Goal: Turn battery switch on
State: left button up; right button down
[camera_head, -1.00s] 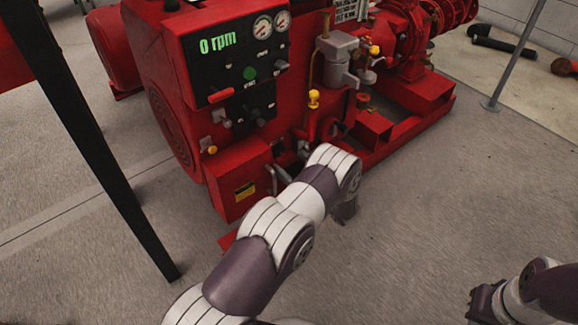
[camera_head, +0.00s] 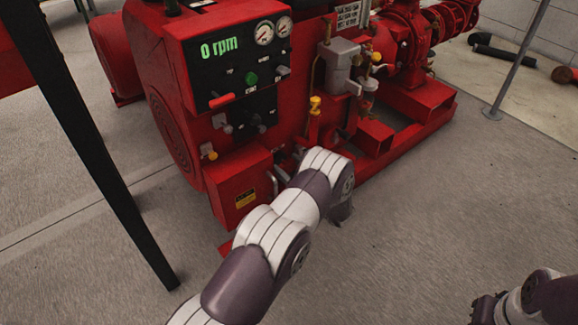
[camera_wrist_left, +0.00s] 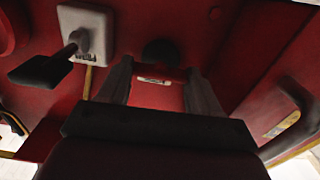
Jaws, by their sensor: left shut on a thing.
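My left gripper (camera_wrist_left: 160,88) shows in the left wrist view with its two dark fingers on either side of a red piece (camera_wrist_left: 152,97) with a small pale label, and it is shut on it. I cannot tell for sure that this piece is the battery switch. A dark round part (camera_wrist_left: 160,50) lies just beyond the fingertips. To the left is a grey switch plate (camera_wrist_left: 97,22) with a black-handled lever (camera_wrist_left: 45,70). In the head view my left arm hides the left gripper at the pumpset's lower front. My right gripper (camera_head: 486,308) is at the lower right, its jaws unclear.
The red pumpset (camera_head: 300,95) carries a black panel (camera_head: 235,62) reading 0 rpm, with gauges and a red lever (camera_head: 221,100). A red box (camera_head: 240,190) juts out low. A black post (camera_head: 100,170) stands at left.

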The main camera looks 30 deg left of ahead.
pick_arm(q)
jog(key=n+p, duration=0.1)
jog(key=n, duration=0.2)
jog(key=shift+n, duration=0.3)
jog(key=n+p, duration=0.1)
jog(key=n, duration=0.3)
jog(key=shift+n, duration=0.3)
jog(key=n, duration=0.4)
jog(key=shift+s+f+n, duration=0.1)
jog(key=shift+n, duration=2.4)
jog(key=o, duration=1.1)
jog(key=shift+f, duration=0.1)
jog(key=shift+c, duration=0.2)
jog(key=shift+p, duration=0.35)
